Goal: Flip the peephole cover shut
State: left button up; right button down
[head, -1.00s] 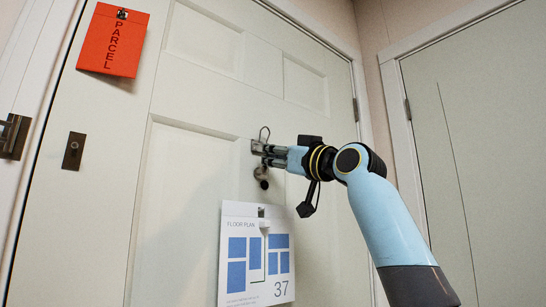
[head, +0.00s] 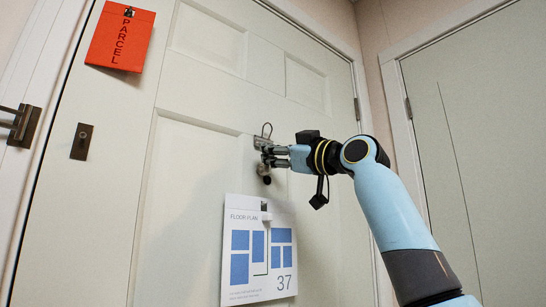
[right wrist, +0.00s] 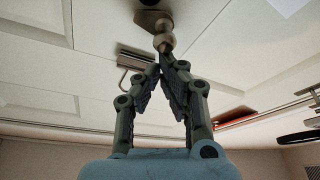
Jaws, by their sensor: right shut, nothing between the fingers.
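My right gripper (head: 266,153) is at the door, just below a small metal plate with a wire loop (head: 264,133). In the right wrist view its fingertips (right wrist: 166,60) meet with nothing held between them. A brass-coloured fitting (right wrist: 154,20) with a rounded end lies right beyond the tips; it looks like the peephole and its cover. I cannot tell whether the tips touch it. In the head view this fitting (head: 265,170) shows small and dark under the fingers, partly hidden. Whether the cover is open or shut is unclear. My left gripper is not in view.
A floor plan sheet (head: 240,215) hangs on the door (head: 190,200) just below the gripper. An orange parcel card (head: 119,40) hangs at the upper left. A lock plate (head: 81,142) and a handle (head: 23,125) are at the left. A second door (head: 480,120) is at the right.

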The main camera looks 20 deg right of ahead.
jog(key=n, duration=0.1)
jog(key=f+n+g+b, duration=0.1)
jog(key=n, duration=0.1)
jog(key=n+y, duration=0.1)
jog(key=shift+s+a+f+n+g+b, duration=0.1)
jog(key=shift+a+f+n+g+b, duration=0.05)
jog(key=shift+a+n+g+b, duration=0.2)
jog(key=f+n+g, duration=0.1)
jog(key=n, duration=0.2)
jog(key=f+n+g, duration=0.1)
jog(key=n, duration=0.3)
jog(key=f+n+g+b, duration=0.1)
jog(key=n, duration=0.2)
jog(key=shift+d+f+n+g, duration=0.15)
jog(key=shift+d+n+g, duration=0.05)
jog(key=shift+n+g, duration=0.05)
